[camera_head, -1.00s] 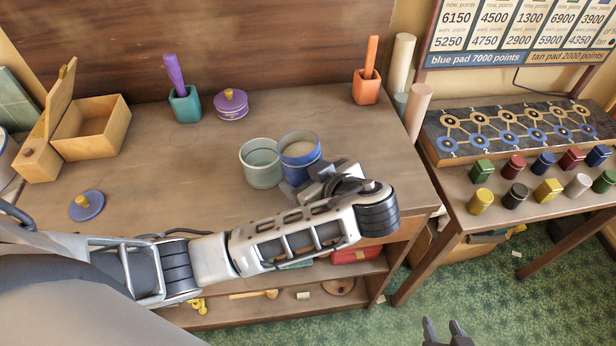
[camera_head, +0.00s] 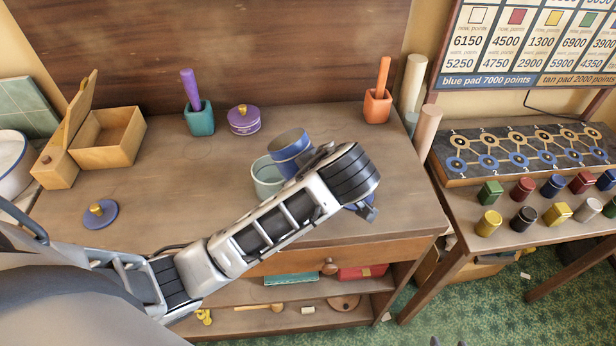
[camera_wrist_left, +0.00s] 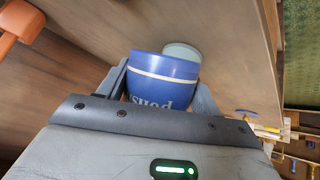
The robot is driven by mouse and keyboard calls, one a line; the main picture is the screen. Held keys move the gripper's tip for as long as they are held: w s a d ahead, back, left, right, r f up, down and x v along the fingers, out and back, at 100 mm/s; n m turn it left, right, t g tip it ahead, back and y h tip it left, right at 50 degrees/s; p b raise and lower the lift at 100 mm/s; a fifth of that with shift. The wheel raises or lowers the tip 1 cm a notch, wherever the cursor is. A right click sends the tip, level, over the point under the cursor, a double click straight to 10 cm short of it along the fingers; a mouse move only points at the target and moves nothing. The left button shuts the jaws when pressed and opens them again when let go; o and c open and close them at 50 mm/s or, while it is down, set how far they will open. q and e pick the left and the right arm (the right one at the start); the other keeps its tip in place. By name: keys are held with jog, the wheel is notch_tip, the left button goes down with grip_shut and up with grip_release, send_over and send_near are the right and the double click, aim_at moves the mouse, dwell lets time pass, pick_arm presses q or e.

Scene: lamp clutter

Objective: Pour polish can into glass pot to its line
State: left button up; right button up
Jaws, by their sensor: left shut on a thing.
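The blue polish can (camera_head: 288,146) is raised and tilted over the glass pot, its mouth end toward the left. My left gripper (camera_wrist_left: 160,84) is shut around the can's sides; in the head view my arm mostly hides it. The blue can (camera_wrist_left: 163,78) with white lettering fills the middle of the left wrist view. The pale green glass pot (camera_head: 266,180) stands upright on the desk below and left of the can, partly covered by my arm; it also shows behind the can (camera_wrist_left: 183,50). I cannot see its line, level or any stream. My right gripper (camera_head: 449,342) barely shows at the bottom edge, fingertips apart.
A purple lidded pot (camera_head: 244,120), a teal pot (camera_head: 200,122) and an orange pot (camera_head: 377,107) stand along the back. A blue lid (camera_head: 100,214) lies at the left, near an open wooden box (camera_head: 108,140). The desk's middle left is clear.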

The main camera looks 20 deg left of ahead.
pick_arm(q)
jog(key=shift+r, duration=0.1)
jog(key=shift+r+h, duration=0.15)
jog(key=shift+h, duration=0.45)
jog(key=shift+d+r+n+g+h, duration=0.15)
jog(key=shift+n+g+h, duration=0.2)
jog(key=shift+h, duration=1.05)
jog(key=shift+d+r+n+h, duration=0.25)
jog(key=shift+r+h, duration=0.3)
jog(key=shift+h, duration=0.35)
dwell(1.7)
